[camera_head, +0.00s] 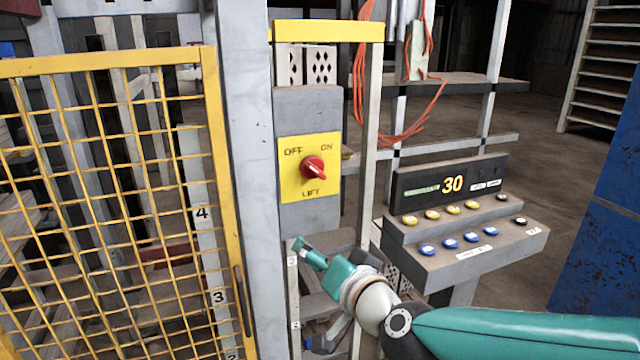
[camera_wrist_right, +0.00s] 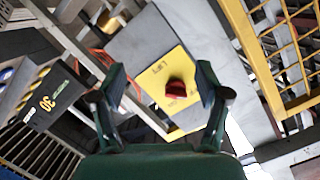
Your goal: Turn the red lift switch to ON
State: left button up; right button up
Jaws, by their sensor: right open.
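The red lift switch (camera_head: 313,168) is a round knob on a yellow plate (camera_head: 294,187) marked OFF at upper left, ON at upper right and LIFT below. Its pale handle mark slants to the lower right, in line with OFF on the other side and not toward ON. In the right wrist view the red switch (camera_wrist_right: 176,89) shows ahead, between the fingers and nearer the right-hand one. My right gripper (camera_head: 312,297) is below the plate in the head view, apart from the switch. Its fingers (camera_wrist_right: 160,88) are spread and empty. My left gripper is out of view.
A yellow mesh gate (camera_head: 212,130) stands left of the grey post. A control console (camera_head: 465,225) with a lit 30 and several yellow and blue buttons stands to the right. Orange cable (camera_head: 418,122) hangs behind. The space before the switch plate is clear.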

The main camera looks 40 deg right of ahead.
jog(key=m+t+h, duration=0.2)
send_near(320, 172)
jog(key=b+x, duration=0.1)
jog(key=x, duration=0.9)
jog(key=shift+a, duration=0.1)
jog(key=c, duration=1.2)
jog(key=shift+o, duration=0.2)
jog(key=shift+m, duration=0.3)
